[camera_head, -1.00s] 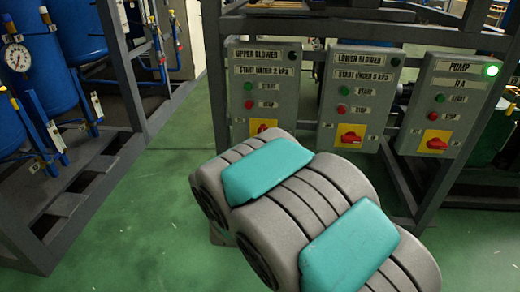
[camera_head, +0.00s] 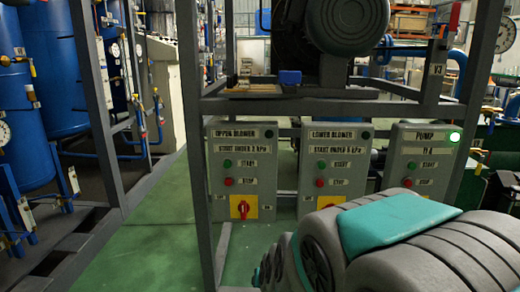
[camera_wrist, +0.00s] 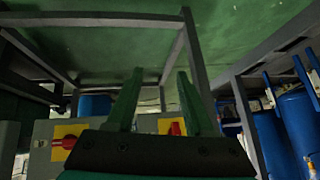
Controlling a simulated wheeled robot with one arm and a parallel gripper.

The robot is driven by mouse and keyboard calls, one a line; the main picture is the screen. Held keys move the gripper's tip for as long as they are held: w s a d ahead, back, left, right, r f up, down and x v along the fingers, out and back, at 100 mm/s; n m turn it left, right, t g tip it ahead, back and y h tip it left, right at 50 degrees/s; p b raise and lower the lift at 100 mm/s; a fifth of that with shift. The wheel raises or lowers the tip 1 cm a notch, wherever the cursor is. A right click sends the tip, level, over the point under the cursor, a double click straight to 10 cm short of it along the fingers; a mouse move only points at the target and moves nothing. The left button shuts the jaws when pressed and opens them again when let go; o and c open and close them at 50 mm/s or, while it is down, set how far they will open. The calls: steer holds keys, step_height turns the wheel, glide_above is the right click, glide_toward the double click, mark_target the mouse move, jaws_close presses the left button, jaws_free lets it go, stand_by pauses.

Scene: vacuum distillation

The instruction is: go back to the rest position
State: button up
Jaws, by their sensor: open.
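My gripper (camera_wrist: 160,74) shows in the wrist view with its two green fingers spread apart. Nothing is between the fingers. In the wrist view, which is upside down, a red switch on a yellow plate (camera_wrist: 68,142) shows beside the gripper and another red switch (camera_wrist: 174,128) shows behind the fingers. I cannot tell how far they are. In the head view my grey and teal arm fills the lower right, and the gripper itself is out of that view.
Three grey control boxes stand in a row: upper blower (camera_head: 242,148), lower blower (camera_head: 333,145) and pump (camera_head: 428,140), whose green lamp (camera_head: 455,137) is lit. A metal frame post (camera_head: 188,80) stands left of them. Blue tanks (camera_head: 28,120) are at left. Green floor (camera_head: 140,230) is free between.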

steer(key=s+d+r+g, duration=0.1)
steer(key=s+d+g, duration=0.2)
steer(key=s, duration=0.7)
steer(key=s+d+r+g+h, duration=0.1)
steer(key=s+d+g, duration=0.2)
steer(key=s+d, duration=0.3)
steer(key=s+d+r+g, duration=0.1)
steer(key=s+d+g, duration=0.2)
steer(key=s, duration=1.2)
steer(key=shift+d+h, duration=0.4)
steer(key=shift+d, duration=0.4)
steer(key=shift+w, duration=0.1)
